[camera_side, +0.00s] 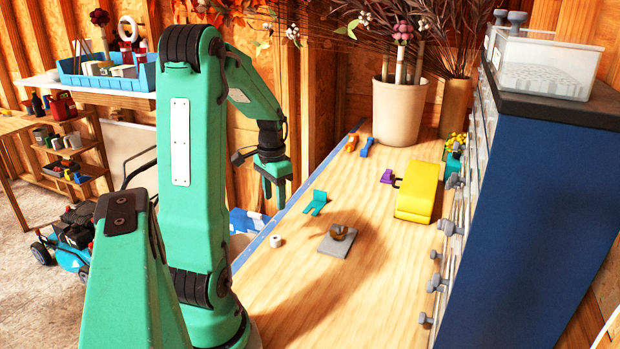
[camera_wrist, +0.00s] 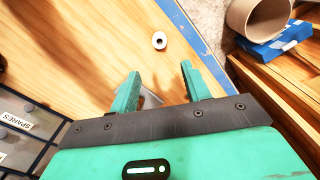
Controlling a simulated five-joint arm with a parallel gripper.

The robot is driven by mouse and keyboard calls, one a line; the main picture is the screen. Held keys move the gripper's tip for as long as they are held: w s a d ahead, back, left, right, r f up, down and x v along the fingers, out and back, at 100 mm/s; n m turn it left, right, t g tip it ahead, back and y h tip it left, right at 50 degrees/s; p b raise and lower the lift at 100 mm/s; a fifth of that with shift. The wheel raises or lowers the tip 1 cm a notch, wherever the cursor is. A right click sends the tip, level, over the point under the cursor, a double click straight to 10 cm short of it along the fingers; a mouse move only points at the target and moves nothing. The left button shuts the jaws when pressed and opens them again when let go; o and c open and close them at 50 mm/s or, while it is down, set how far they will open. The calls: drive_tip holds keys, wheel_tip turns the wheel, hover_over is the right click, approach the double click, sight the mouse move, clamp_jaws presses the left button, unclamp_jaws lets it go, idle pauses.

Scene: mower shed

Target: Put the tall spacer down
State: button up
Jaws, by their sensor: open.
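A small white cylinder with a dark hole, which looks like the spacer (camera_side: 276,241), stands upright on the wooden bench near its left edge. It also shows in the wrist view (camera_wrist: 159,40), beyond my fingertips and apart from them. My gripper (camera_side: 274,194) hangs above the bench's left side, fingers pointing down. In the wrist view my gripper (camera_wrist: 160,70) has its two green fingers spread with nothing held between them. A grey plate (camera_side: 331,247) with a brown ring-like part (camera_side: 341,231) lies right of the white cylinder; my gripper mostly hides the plate in the wrist view.
A teal bracket (camera_side: 316,202) lies behind the plate. A yellow block (camera_side: 417,192), purple clip (camera_side: 387,177) and plant pot (camera_side: 398,112) stand farther back. A blue drawer cabinet (camera_side: 535,190) bounds the right. The front bench area is clear.

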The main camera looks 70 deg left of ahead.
drive_tip(key=shift+d, duration=0.1)
drive_tip(key=w+d+r+m+t+y, duration=0.1)
drive_tip(key=w+d+r, duration=0.25)
drive_tip(key=d, duration=0.35)
drive_tip(key=w+d+r+t, duration=0.15)
drive_tip(key=d+r, duration=0.25)
drive_tip(key=d, duration=0.4)
drive_tip(key=s+d+r+m+t+h, duration=0.1)
drive_tip(key=s+d+r+m+t, duration=0.1)
drive_tip(key=d, duration=1.2)
wheel_tip(320, 180, up, 2)
drive_tip(key=shift+s+d+t, duration=0.2)
drive_tip(key=shift+s+t, duration=0.35)
drive_tip(key=shift+s, duration=0.4)
